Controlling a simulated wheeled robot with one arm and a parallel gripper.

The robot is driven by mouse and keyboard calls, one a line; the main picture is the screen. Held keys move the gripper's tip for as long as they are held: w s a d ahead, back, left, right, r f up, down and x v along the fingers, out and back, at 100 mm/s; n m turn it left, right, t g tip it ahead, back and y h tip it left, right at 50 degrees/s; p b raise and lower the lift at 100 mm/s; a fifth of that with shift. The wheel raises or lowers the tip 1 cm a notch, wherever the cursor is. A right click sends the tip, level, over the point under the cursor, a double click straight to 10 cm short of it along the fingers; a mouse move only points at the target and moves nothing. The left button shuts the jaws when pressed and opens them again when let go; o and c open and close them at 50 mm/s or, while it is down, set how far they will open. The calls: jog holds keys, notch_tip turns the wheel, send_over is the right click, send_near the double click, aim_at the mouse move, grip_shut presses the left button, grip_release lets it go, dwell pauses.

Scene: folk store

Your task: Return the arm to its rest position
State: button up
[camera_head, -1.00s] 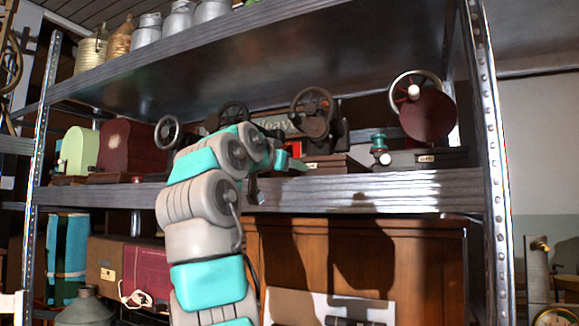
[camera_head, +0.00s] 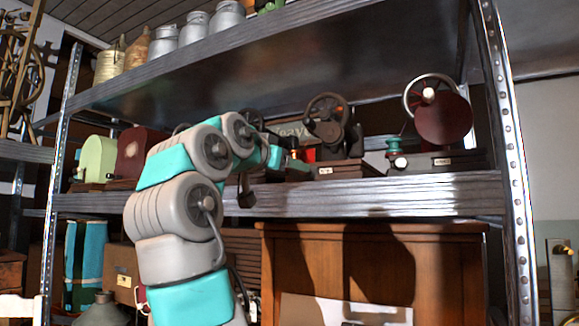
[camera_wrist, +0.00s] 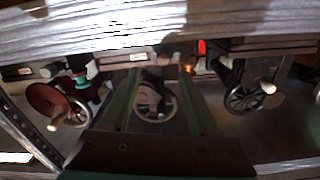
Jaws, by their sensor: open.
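My arm (camera_head: 185,220), grey and teal, rises in front of the metal shelf and bends toward its middle level in the head view. Its end reaches in among the hand-cranked machines and is partly hidden behind my own arm links. In the wrist view my gripper (camera_wrist: 160,72) shows two green fingers standing apart. A machine's wheel (camera_wrist: 155,102) shows between and beyond them. Nothing is clearly held.
The metal shelf board (camera_head: 400,196) runs just below my arm's end. On it stand a red-disc machine (camera_head: 443,118), a dark wheeled machine (camera_head: 330,125) and a green case (camera_head: 97,158). Milk cans (camera_head: 195,28) stand above. A wooden cabinet (camera_head: 440,265) is below.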

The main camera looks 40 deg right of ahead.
dwell(0.5)
